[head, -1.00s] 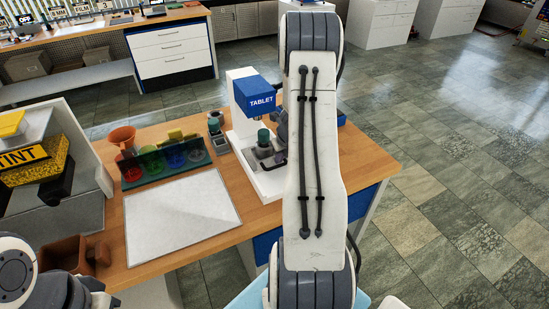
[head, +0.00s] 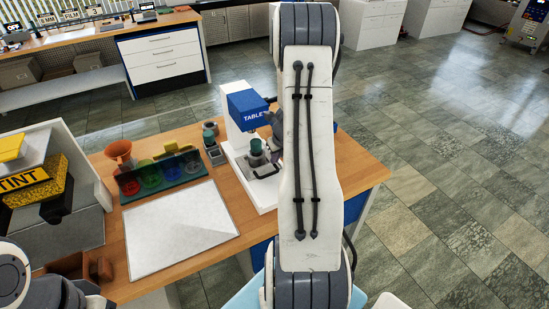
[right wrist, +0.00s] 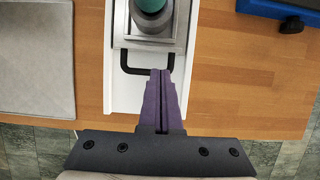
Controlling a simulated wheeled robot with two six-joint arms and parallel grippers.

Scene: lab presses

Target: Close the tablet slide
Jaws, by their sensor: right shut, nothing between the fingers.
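The tablet press (head: 248,104), white with a blue TABLET head, stands on the wooden bench. On its white base (right wrist: 122,98) is the metal slide (right wrist: 120,42), carrying a grey cylinder with a teal top (right wrist: 153,4). The slide's black U-shaped handle (right wrist: 128,69) points toward me; it also shows in the head view (head: 266,174). My right gripper (right wrist: 160,73) is shut and empty, its purple fingertips at the handle's right part. I cannot tell whether they touch it. In the head view my right arm hides the press's right side. My left gripper is out of view.
A white mat (head: 180,230) lies left of the press. Behind it is a rack (head: 160,175) with coloured flasks, and a small grey stand (head: 213,150) is beside the press. A blue tray (right wrist: 280,10) lies right of the base. A TINT machine (head: 60,190) stands at far left.

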